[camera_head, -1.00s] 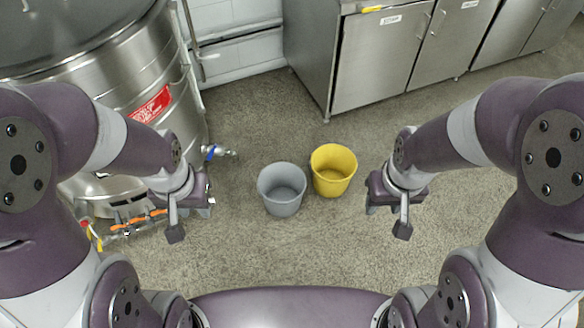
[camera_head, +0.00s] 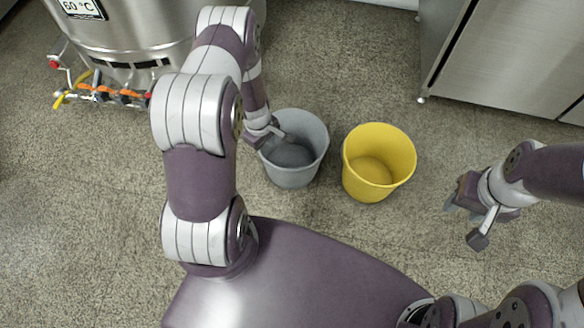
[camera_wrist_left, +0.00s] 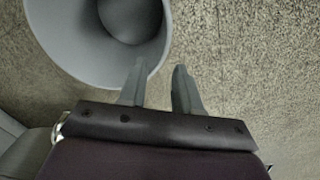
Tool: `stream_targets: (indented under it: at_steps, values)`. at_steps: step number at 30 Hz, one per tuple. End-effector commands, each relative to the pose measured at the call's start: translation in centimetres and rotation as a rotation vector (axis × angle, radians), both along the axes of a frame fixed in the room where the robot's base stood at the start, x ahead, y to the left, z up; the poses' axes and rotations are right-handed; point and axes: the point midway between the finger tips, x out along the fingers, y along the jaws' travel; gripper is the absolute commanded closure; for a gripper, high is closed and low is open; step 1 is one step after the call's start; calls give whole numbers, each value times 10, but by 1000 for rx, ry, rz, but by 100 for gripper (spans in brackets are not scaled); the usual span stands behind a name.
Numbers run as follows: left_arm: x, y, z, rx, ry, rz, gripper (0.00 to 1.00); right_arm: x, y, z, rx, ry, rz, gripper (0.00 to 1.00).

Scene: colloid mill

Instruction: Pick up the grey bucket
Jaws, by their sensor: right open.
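The grey bucket (camera_head: 308,128) stands upright on the floor in the middle of the head view, its mouth facing up. It also fills the upper left of the left wrist view (camera_wrist_left: 70,45). My left gripper (camera_head: 272,137) is at the bucket's left rim, partly hidden by my arm. In the left wrist view my left gripper (camera_wrist_left: 160,80) has its fingers apart, one overlapping the bucket and the other outside it, with the rim running between them. Contact cannot be told. My right gripper (camera_head: 465,220) is open and empty, right of the buckets.
A yellow bucket (camera_head: 378,165) stands close to the right of the grey one, with a narrow gap. A steel tank (camera_head: 140,40) with pipes and valves (camera_head: 105,93) is at the upper left. A steel cabinet (camera_head: 500,65) is at the upper right. Floor is clear below the buckets.

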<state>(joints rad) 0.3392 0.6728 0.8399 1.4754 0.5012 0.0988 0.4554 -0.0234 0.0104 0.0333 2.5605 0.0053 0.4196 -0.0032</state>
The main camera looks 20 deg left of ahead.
Motion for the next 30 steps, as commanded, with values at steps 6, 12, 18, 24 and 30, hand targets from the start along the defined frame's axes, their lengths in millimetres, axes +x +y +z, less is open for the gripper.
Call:
stream_targets:
  at_steps: [6, 12, 18, 24, 30]
  values:
    - [2, -1, -58, 0, 2, 10, 67, 0, 0, -37, 0, -1, 0, 57]
    - [5, -2, -78, 1, 1, 7, 67, 0, 0, -48, 0, -1, 0, 57]
    - [4, -7, -113, 0, 1, 5, 67, 0, 0, -80, 0, -1, 0, 57]
    - [6, -7, -127, 0, 0, 6, 67, 0, 0, -89, 0, 0, 0, 57]
    - [6, -7, -125, 0, 0, 6, 90, 0, 0, -87, 0, -1, 0, 57]
